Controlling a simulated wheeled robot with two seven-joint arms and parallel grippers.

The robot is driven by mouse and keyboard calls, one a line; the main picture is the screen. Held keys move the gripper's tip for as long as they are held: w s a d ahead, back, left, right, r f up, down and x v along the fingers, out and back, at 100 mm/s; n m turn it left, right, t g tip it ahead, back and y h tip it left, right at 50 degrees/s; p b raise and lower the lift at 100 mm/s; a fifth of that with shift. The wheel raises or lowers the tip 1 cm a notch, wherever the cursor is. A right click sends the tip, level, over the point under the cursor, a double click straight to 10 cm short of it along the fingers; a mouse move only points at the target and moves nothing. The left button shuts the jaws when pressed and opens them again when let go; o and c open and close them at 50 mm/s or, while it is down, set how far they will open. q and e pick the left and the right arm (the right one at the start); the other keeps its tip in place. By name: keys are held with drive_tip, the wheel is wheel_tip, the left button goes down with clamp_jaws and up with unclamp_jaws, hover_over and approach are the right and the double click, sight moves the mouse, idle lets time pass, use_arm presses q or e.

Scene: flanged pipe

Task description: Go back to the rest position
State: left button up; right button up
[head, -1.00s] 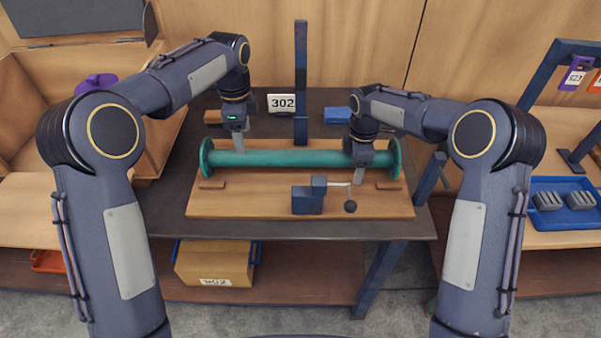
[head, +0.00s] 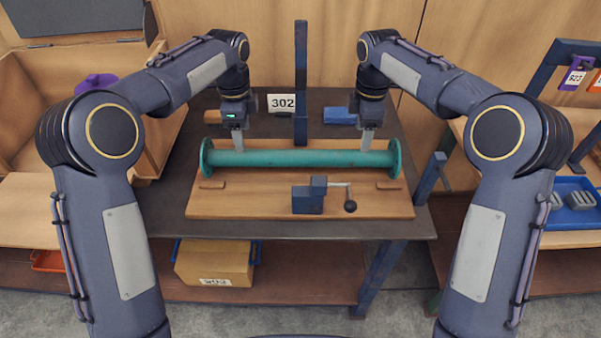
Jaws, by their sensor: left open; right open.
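A green flanged pipe (head: 300,159) lies level across a wooden board (head: 250,205) on the dark table. My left gripper (head: 238,150) points down at the left part of the pipe, its fingertips at or just behind the pipe's upper edge. I cannot tell whether it touches. My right gripper (head: 365,148) points down near the pipe's right end, its tips likewise close to the upper edge. Both grippers are open and hold nothing that I can see.
A blue clamp block (head: 307,200) with a black-knobbed lever (head: 350,206) stands on the board in front of the pipe. A dark upright post (head: 300,80) rises behind, beside a 302 sign (head: 281,103). A blue tray (head: 580,222) lies at the right.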

idle(0.3)
